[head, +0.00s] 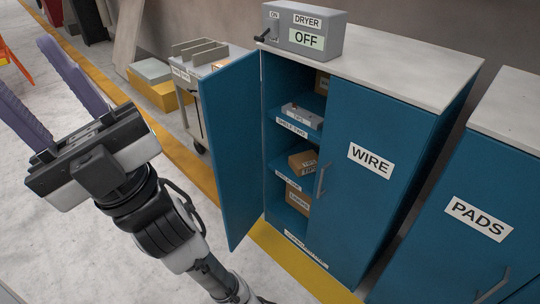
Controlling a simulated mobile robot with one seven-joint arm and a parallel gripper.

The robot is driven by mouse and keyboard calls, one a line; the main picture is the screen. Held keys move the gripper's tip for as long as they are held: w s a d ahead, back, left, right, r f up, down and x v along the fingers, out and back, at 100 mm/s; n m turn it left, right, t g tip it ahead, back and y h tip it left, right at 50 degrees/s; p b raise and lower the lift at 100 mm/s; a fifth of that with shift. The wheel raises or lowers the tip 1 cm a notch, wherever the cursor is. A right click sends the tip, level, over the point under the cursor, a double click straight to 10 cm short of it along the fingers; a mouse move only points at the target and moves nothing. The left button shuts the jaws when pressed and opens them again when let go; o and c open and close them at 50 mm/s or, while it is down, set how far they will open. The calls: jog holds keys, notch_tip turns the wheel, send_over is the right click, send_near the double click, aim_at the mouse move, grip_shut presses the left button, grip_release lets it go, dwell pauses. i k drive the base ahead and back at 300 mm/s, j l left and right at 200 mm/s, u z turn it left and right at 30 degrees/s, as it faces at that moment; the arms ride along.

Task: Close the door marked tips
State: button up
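A blue cabinet (396,243) has its left door (229,150) swung open, and I see the plain inner face of that door. No "tips" marking shows on it; its outer face is turned away. The right door (360,195), marked WIRE, is shut and has a grey bar handle. Another blue cabinet (470,215) at the right is marked PADS. My gripper (22,62) is at the left with its two purple fingers spread wide apart and nothing between them. It is left of the open door and apart from it.
Inside the cabinet are labelled shelves with cardboard boxes (299,197) and a grey item. A grey DRYER box (303,29), showing OFF, stands on top with a black lever. A cart (196,75) stands behind the open door. Grey floor (200,180) lies between my arm and the door.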

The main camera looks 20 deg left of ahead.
aim_at(231, 98)
jog(key=j+z, duration=0.5)
jog(key=j, duration=0.5)
jog(key=j+z, duration=0.15)
jog(key=j, duration=1.9)
jog(key=k+j, duration=0.1)
jog(key=j, duration=0.85)
jog(key=k+j, duration=0.2)
jog(key=k, duration=0.15)
jog(key=k+j, duration=0.2)
jog(key=k, duration=0.15)
jog(key=i+l, duration=0.4)
jog(key=k+l+z, duration=0.05)
